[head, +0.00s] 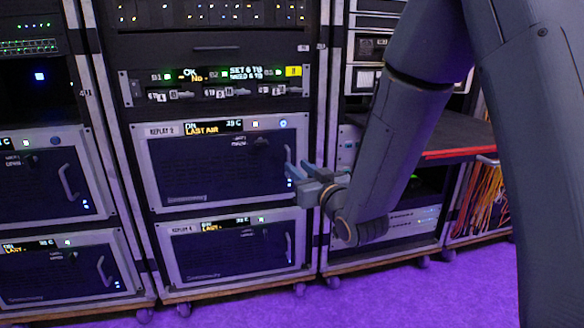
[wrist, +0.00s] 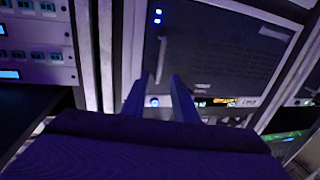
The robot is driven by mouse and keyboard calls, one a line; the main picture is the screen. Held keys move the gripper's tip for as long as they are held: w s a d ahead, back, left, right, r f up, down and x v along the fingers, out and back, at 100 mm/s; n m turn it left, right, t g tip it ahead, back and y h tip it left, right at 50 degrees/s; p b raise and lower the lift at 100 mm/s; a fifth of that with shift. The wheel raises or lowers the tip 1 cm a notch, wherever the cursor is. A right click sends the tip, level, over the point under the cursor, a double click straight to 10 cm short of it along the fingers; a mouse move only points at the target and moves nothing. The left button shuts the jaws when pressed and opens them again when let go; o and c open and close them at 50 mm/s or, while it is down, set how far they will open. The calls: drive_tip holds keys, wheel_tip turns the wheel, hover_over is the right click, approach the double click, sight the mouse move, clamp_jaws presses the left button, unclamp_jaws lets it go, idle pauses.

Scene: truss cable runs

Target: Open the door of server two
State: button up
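Four-sided dark server doors with pale frames show in the head view. The upper centre door (head: 222,170) is labelled REPLAY with a digit I cannot read surely, and it is closed. The lower centre door (head: 232,250) and two doors in the left rack, upper (head: 40,185) and lower (head: 60,278), are closed too. Which one is server two, I cannot tell. My gripper (head: 297,170) is open and empty at the right edge of the upper centre door. In the wrist view, a door handle (wrist: 162,60) lies just beyond and between my fingertips (wrist: 156,82). It appears apart from them.
A panel with lit displays (head: 222,80) sits above the centre doors. A dark shelf with a red edge (head: 458,153) juts out at the right, near my arm. Orange cables (head: 480,200) hang beyond it. The purple floor (head: 400,295) in front is clear.

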sight(289, 160)
drive_tip(key=shift+b+x, duration=0.75)
drive_tip(key=shift+x, duration=1.8)
clamp_jaws()
